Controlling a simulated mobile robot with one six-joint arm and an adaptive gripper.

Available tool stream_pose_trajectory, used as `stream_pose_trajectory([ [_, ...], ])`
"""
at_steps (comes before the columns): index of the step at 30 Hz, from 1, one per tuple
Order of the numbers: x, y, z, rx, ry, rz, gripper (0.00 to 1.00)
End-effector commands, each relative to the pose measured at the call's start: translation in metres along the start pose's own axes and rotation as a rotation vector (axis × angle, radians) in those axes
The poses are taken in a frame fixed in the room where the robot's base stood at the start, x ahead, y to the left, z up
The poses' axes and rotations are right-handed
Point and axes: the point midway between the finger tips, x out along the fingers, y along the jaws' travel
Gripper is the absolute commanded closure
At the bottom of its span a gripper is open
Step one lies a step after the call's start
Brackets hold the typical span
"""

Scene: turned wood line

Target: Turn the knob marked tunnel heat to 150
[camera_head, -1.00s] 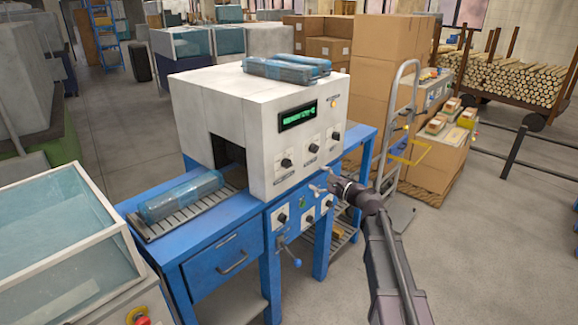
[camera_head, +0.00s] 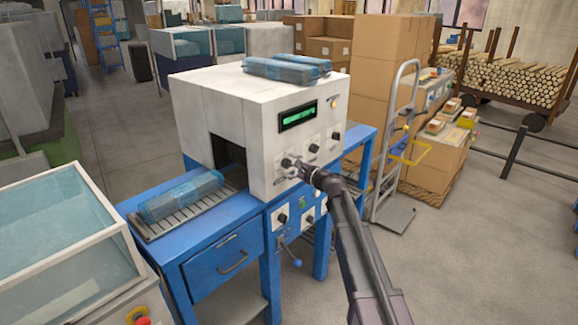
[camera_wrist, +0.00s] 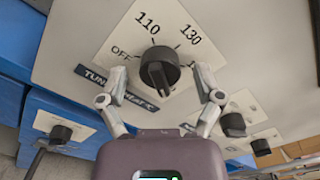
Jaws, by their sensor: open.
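The tunnel heat knob (camera_wrist: 158,72) is a black round knob with a raised grip bar on a white dial plate (camera_wrist: 128,42). The plate reads OFF, 110 and 130; I see no 150. The dark name label (camera_wrist: 110,80) reads tunnel heat, partly covered by my left finger. My gripper (camera_wrist: 160,74) is open, with one finger on each side of the knob and gaps showing. I cannot tell which mark the knob points to. In the head view my gripper (camera_head: 291,167) is at the white machine's (camera_head: 262,165) front, largely covering this knob.
Two further knobs (camera_head: 314,148) sit to the right on the same panel, below a green display (camera_head: 297,115). More knobs and a blue-tipped lever (camera_head: 297,263) are on the blue frame below. A hand truck (camera_head: 400,140) stands to the right.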

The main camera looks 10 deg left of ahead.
Motion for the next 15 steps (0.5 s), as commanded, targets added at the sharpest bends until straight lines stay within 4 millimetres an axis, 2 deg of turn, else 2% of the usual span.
stream_pose_trajectory([
  [11,0.0026,-0.0001,-0.0001,0.0,0.001,-0.001,0.16],
  [15,0.0025,-0.0001,-0.0001,0.0,0.001,-0.001,0.57],
])
